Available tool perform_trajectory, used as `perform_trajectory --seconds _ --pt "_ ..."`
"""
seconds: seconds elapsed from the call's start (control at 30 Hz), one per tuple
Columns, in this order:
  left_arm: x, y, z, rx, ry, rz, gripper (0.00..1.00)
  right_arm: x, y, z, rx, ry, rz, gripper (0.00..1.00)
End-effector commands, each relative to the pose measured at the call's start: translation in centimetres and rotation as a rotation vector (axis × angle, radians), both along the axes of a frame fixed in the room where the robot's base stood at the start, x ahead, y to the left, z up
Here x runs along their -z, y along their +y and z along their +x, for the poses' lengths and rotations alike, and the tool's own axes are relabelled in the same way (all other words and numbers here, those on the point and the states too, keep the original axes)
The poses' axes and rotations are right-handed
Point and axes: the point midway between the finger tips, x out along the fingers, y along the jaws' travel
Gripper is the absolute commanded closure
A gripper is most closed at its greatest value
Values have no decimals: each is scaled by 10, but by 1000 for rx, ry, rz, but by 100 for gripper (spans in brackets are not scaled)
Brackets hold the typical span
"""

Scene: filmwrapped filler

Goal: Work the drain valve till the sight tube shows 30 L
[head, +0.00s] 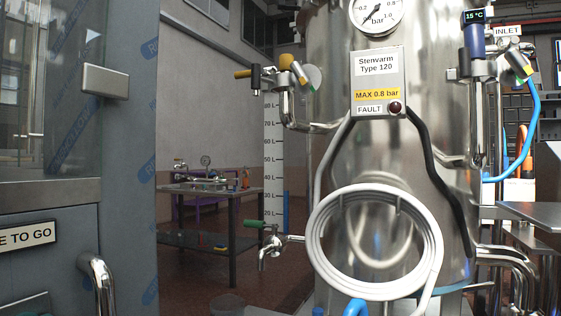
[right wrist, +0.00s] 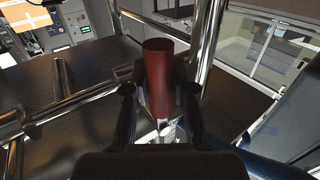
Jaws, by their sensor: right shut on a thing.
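The steel tank (head: 400,165) stands right of centre in the head view. A white scale strip (head: 272,150) with numbers runs down its left side. A thin blue column (head: 286,208) shows beside the scale, its top close to the 30 mark; it is too small to read exactly. A small tap with a green handle (head: 254,224) sits low on the tank's left, its spout pointing down. In the right wrist view my right gripper (right wrist: 160,100) is shut on a dark red cylinder (right wrist: 159,75). What the cylinder belongs to cannot be told. My left gripper is out of view.
A coiled white hose (head: 318,245) hangs on the tank front. A yellow-handled valve (head: 243,74) and a pressure gauge (head: 377,14) sit higher up. A cabinet (head: 125,170) stands close at left. Steel rails (right wrist: 205,45) surround the right gripper. A table (head: 232,195) stands behind.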

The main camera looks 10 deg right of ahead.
Motion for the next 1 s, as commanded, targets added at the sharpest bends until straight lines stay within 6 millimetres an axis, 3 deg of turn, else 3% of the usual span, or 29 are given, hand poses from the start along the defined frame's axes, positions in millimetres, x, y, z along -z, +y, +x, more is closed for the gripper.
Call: perform_trajectory --seconds 0.37,1.0 --pt "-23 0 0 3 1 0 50 -6 -7 -4 2 58 -83 100" --pt "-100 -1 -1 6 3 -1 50 -20 -37 -23 3 335 -497 100"
